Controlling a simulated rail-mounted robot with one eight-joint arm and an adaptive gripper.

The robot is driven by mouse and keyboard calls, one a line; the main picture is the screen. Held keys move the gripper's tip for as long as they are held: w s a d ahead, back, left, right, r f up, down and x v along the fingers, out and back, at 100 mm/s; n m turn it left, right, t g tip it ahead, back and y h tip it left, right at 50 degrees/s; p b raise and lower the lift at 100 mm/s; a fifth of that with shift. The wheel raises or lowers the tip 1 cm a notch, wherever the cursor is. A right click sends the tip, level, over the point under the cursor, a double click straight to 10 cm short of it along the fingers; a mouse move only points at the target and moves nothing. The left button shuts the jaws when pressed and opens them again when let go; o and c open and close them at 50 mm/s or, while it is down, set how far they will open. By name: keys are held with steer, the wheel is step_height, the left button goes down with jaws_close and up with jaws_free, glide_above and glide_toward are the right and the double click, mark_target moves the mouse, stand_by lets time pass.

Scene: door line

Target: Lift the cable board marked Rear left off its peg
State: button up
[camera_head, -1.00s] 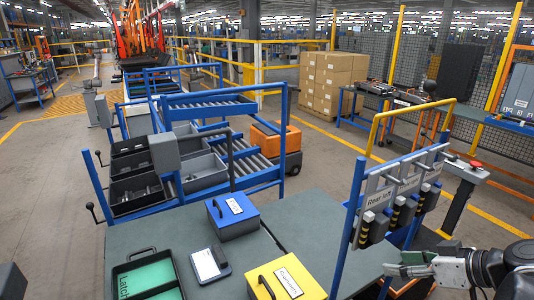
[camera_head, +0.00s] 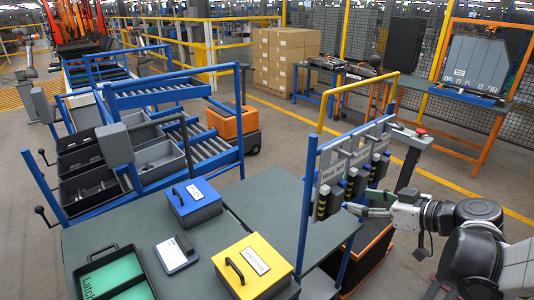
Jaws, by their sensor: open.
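The board marked Rear left (camera_head: 332,167) is the nearest of several grey boards on the blue rack frame. A dark unit with yellow stripes and a light grey top (camera_head: 321,202) hangs below its label. The peg itself is too small to make out. My gripper (camera_head: 362,205) reaches in from the right with its fingers pointing left at the rack. It is open, with nothing seen between the fingers. It is close to the lower part of the boards, but I cannot tell whether it touches any.
A blue box (camera_head: 194,205), a yellow box (camera_head: 252,265), a small device (camera_head: 176,254) and a black tray with a green insert (camera_head: 113,278) are on the grey bench (camera_head: 135,220). The blue rack posts and yellow bar (camera_head: 357,84) stand beside my gripper.

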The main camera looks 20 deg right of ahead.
mark_target(341, 196)
steer(key=shift+b+x, duration=1)
steer(key=shift+x, duration=2.8)
steer(key=shift+c, duration=0.6)
jaws_close()
steer(key=shift+r, duration=0.1)
steer(key=shift+r+p, duration=0.8)
steer(key=shift+r, duration=0.15)
